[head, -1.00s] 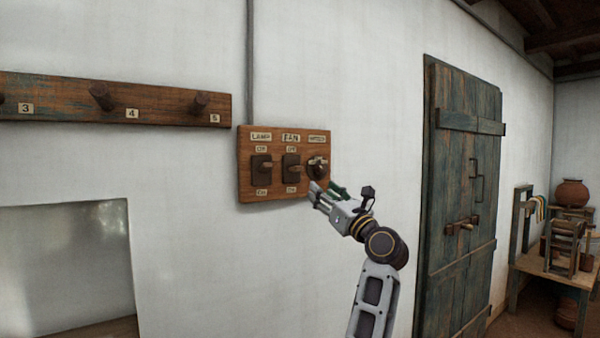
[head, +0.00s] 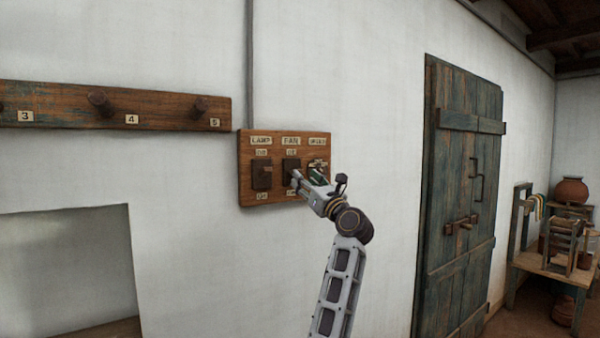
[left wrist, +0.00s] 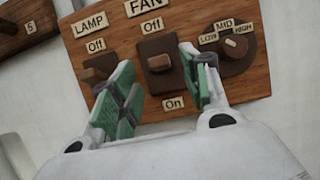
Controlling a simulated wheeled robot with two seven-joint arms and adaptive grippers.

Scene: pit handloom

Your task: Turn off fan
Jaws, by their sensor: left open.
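A wooden switch board (head: 246,185) is fixed to the white wall. Its middle switch, the fan switch (head: 290,163), has a dark plate and a small brown lever, which also shows in the left wrist view (left wrist: 159,63). The "Off" label is above it and the "On" label (left wrist: 173,103) below. My left gripper (head: 297,178) is open in front of the fan switch, partly covering its lower part in the head view. In the left wrist view, its green-padded fingers stand either side of the switch; contact with the lever cannot be told. My right gripper is out of view.
The lamp switch (head: 261,174) is left of the fan switch, close to one finger. The speed knob (left wrist: 236,46) is to the right, close to the other. A peg rail (head: 170,106) runs left; a green door (head: 459,190) stands right.

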